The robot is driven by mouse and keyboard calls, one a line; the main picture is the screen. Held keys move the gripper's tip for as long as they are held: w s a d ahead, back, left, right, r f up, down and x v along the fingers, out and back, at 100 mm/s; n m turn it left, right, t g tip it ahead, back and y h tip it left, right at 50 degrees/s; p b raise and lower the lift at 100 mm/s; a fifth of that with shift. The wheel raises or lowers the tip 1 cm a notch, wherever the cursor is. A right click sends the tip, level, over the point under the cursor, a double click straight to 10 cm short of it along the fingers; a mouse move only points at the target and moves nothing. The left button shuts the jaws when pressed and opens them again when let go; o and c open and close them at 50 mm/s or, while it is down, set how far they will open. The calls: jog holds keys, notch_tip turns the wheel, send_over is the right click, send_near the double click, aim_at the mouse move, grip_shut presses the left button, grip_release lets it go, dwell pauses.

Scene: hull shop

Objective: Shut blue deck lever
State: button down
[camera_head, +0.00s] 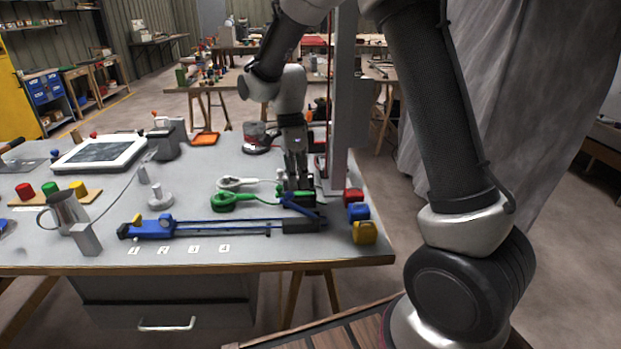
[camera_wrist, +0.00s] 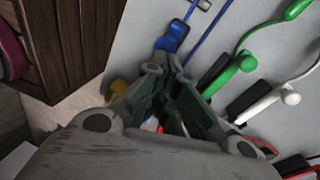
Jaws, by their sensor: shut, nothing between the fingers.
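The blue deck lever (camera_head: 300,206) is a short blue handle on a dark block (camera_head: 304,226) at the right end of two blue lines near the table's front edge. It looks tilted up from the block in the head view. It also shows just beyond my fingers in the wrist view (camera_wrist: 174,36). My gripper (camera_head: 298,187) is shut and empty, pointing down just behind and above the blue lever. Whether it touches the lever I cannot tell. The fingers hide part of the neighbouring fittings.
A green lever (camera_wrist: 248,62) and a white lever (camera_wrist: 291,97) lie beside the blue one. Red (camera_head: 353,195), blue (camera_head: 358,211) and yellow (camera_head: 365,232) blocks stand at the table's right edge. A metal jug (camera_head: 66,211) stands at left.

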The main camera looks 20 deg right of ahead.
jog(key=a+f+h, duration=0.1)
jog(key=a+h, duration=0.1)
jog(key=w+a+f+g+h, duration=0.1)
jog(key=a+f+h, duration=0.1)
jog(key=shift+a+h, duration=0.1)
jog(key=shift+h, duration=0.2)
jog(key=shift+w+a+f+m, duration=0.2)
jog(key=shift+a+f+m, duration=0.1)
jog(key=shift+a+f, duration=0.3)
jog(key=shift+d+f, duration=0.1)
jog(key=shift+d, duration=0.1)
